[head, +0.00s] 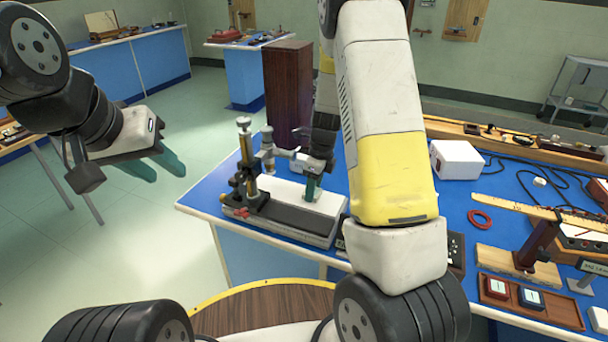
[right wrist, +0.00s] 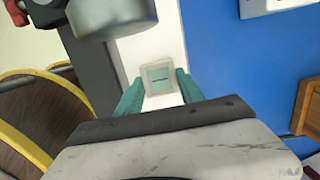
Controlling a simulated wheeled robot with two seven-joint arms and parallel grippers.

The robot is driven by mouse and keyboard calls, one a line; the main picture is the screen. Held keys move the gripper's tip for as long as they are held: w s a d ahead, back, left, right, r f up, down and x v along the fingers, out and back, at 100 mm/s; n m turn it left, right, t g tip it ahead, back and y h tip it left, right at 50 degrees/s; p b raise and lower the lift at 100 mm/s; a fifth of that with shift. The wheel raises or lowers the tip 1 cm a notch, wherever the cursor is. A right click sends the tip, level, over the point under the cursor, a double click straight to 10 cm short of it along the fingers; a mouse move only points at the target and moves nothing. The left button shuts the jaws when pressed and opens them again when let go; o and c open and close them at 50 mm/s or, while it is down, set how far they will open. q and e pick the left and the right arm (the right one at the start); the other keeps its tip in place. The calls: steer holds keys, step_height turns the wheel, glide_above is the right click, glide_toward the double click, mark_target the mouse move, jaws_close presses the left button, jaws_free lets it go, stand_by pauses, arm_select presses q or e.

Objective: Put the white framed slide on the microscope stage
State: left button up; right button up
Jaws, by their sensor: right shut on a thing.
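The white framed slide (right wrist: 160,78) is between the teal fingertips of my right gripper (right wrist: 157,88) in the right wrist view. It has a pale square frame and a small dark line at its middle. My right gripper (head: 313,188) is shut on it over the white stage plate (head: 283,187) of the microscope (head: 246,170). I cannot tell whether the slide touches the plate. In the head view the slide is too small to make out. The plate also shows as a white strip (right wrist: 150,48) in the right wrist view. My left gripper (head: 163,171) is open and empty, left of the bench.
The microscope's metal barrel (right wrist: 108,15) is close to the upper left of the slide. A wooden tray (head: 556,316) holds a red slide (head: 496,287) and a dark blue slide (head: 530,298). A white box (head: 457,160) and a red ring (head: 480,219) are on the blue bench.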

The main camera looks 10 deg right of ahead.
mark_target(318, 193)
steer(key=shift+f, duration=0.2)
steer(key=o, duration=1.3)
steer(key=shift+o, duration=0.2)
steer(key=shift+r, duration=0.1)
steer(key=s+r+n+t, duration=0.1)
steer(key=s+r+n, duration=0.2)
steer(key=r, duration=0.6)
steer(key=s+r+n, duration=0.2)
steer(key=s+r, duration=0.1)
steer(key=r, duration=0.7)
steer(key=s+a+r+n+t, duration=0.1)
steer(key=s+r+n, duration=0.3)
steer(key=s+n, duration=0.5)
steer(key=s+a+r+n+t, duration=0.1)
steer(key=s+r+n+t, duration=0.2)
steer(key=s+n, duration=0.6)
steer(key=shift+s+r+n+y, duration=0.15)
steer(key=shift+r+n+y, duration=0.25)
steer(key=shift+r+n, duration=0.75)
